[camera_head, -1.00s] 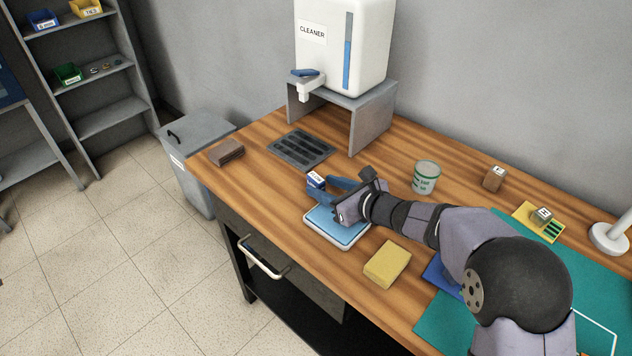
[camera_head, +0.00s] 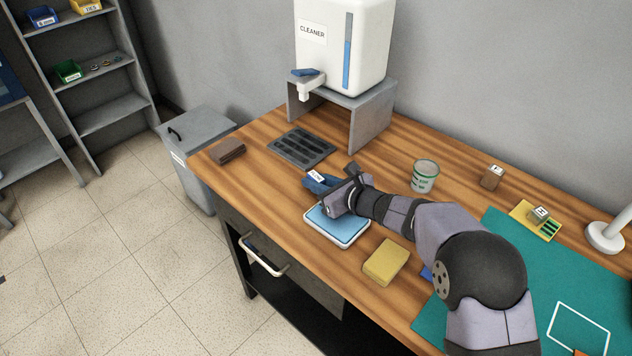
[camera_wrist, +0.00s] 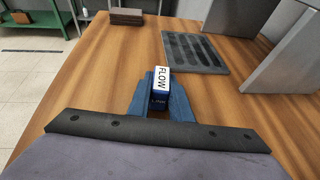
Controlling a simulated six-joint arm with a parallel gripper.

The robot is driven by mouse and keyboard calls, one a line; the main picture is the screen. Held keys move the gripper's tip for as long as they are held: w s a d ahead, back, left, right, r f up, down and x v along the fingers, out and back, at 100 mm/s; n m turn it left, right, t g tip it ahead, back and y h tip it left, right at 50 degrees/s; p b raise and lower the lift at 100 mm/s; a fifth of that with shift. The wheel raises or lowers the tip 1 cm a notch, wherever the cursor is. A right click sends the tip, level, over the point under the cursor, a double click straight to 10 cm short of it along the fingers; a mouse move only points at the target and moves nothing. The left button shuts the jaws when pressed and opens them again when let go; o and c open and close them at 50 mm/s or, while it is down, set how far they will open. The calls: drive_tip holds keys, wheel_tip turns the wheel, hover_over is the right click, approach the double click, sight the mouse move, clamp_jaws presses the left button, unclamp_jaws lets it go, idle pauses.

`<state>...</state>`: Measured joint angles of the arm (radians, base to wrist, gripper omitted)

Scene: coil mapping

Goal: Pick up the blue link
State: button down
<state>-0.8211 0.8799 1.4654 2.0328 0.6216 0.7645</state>
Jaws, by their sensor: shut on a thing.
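The blue link is a small dark blue block (camera_head: 316,176) with a white label on top. In the wrist view the label on the block (camera_wrist: 161,82) reads FLOW. My gripper (camera_head: 319,184) has blue fingers and is shut on the block, one finger on each side, as the wrist view of my gripper (camera_wrist: 160,104) also shows. The fingers hide the block's sides and lower part, so I cannot tell whether it is off the wood. My wrist is above a light blue pad in a white tray (camera_head: 346,244).
A dark slotted grate (camera_head: 302,148) and a brown block (camera_head: 228,150) lie beyond the gripper. The cleaner dispenser (camera_head: 342,45) stands on a grey stand (camera_head: 372,125). A yellow sponge (camera_head: 386,262) and a metal cup (camera_head: 424,176) are nearby. The table's front edge is close.

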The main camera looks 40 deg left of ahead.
sight(316, 176)
drive_tip(key=shift+r, duration=0.1)
wheel_tip(316, 176, up, 10)
drive_tip(key=shift+f, duration=0.1)
idle(0.5)
